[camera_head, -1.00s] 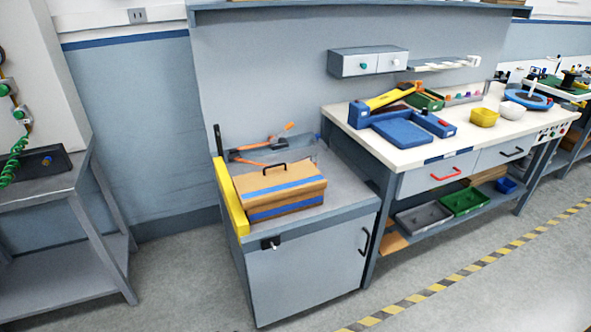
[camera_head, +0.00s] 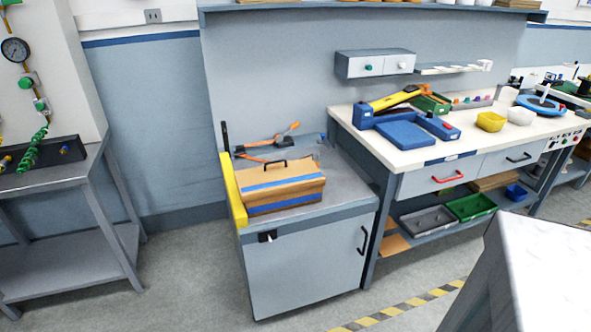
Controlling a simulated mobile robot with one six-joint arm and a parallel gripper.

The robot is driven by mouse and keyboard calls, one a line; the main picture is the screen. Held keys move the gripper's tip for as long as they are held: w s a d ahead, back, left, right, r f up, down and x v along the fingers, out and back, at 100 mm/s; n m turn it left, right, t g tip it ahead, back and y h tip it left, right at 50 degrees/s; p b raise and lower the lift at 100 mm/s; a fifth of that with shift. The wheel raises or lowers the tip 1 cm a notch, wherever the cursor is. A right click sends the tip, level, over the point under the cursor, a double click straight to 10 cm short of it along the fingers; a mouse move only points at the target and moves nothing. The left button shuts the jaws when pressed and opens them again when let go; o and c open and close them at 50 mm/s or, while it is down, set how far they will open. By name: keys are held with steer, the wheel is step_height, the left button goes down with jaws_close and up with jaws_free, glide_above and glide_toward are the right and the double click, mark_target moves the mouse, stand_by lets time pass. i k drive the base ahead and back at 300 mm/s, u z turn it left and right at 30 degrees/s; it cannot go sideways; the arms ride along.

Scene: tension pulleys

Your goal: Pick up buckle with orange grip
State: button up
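A tool with orange grips (camera_head: 276,137) and a dark metal body lies at the back of the grey cabinet top (camera_head: 345,186). It may be the buckle, but it is too small to be sure. Its lower part is partly hidden behind a brown box (camera_head: 285,182) with blue bands and a black handle. My gripper is not in view.
A yellow bar (camera_head: 235,195) runs along the cabinet's left edge. The workbench (camera_head: 425,152) to the right holds a blue and yellow device and bins. A grey table (camera_head: 50,178) stands left. A pale boxy shape (camera_head: 550,270), unclear what, blocks the lower right.

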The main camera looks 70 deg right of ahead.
mark_target(316, 161)
steer(key=z, duration=0.75)
steer(key=k, duration=0.1)
steer(key=u, duration=1.9)
steer(key=k, duration=2.1)
steer(key=z, duration=0.85)
